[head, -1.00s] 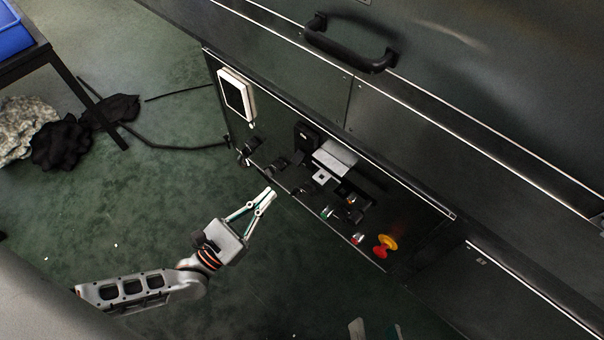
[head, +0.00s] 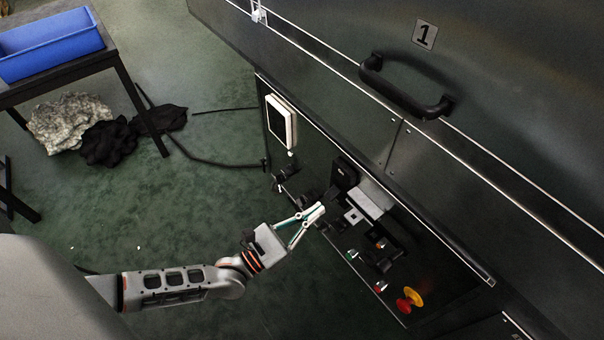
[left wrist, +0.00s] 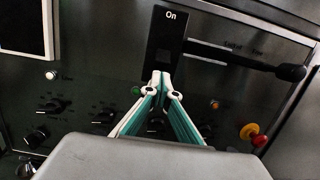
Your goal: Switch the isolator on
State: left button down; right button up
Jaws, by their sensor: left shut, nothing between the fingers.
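The isolator (left wrist: 168,48) shows in the left wrist view as an upright black plate marked "On" at its top. A dark lever (left wrist: 235,58) runs from it to the right and ends in a black knob (left wrist: 290,72). My left gripper (left wrist: 161,75) is shut and empty, with its tips in front of the plate's lower part; I cannot tell if they touch it. In the head view my left gripper (head: 318,210) reaches the control panel from the left, beside dark fittings (head: 345,173) that I cannot clearly make out. My right gripper is not in view.
Several black knobs (left wrist: 53,106) sit low on the panel. A red and yellow stop button (head: 410,298) is at its right end. A white-framed screen (head: 281,121) is at its left end. A handle (head: 405,88) sticks out above.

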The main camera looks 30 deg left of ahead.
aim_at(333, 193)
pick_arm(q)
jog(key=x, duration=0.3)
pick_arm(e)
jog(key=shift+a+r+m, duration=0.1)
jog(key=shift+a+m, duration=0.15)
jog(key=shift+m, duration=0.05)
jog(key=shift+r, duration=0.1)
